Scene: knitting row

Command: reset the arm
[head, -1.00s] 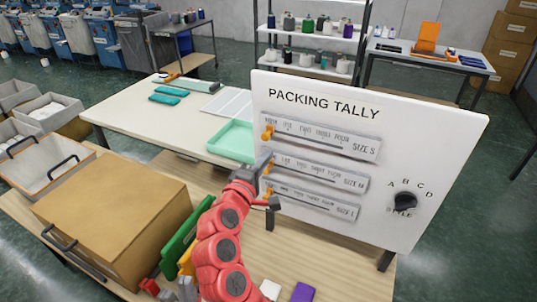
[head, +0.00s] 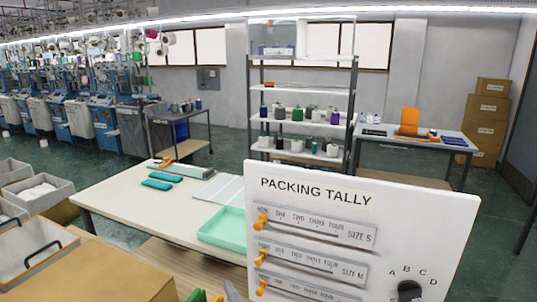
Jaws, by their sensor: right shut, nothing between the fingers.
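My left gripper is out of view. On the board, the orange knobs of the size S slider (head: 261,221), the size M slider (head: 262,257) and the lowest slider (head: 261,287) sit at their left ends. The black style dial (head: 409,290) is partly cut off by the bottom edge.
A cream table (head: 120,205) with a mint tray (head: 222,228) stands behind the board at left. A brown box (head: 95,275) is at lower left, with a green item (head: 197,295) beside it. Shelving (head: 300,100) stands farther back.

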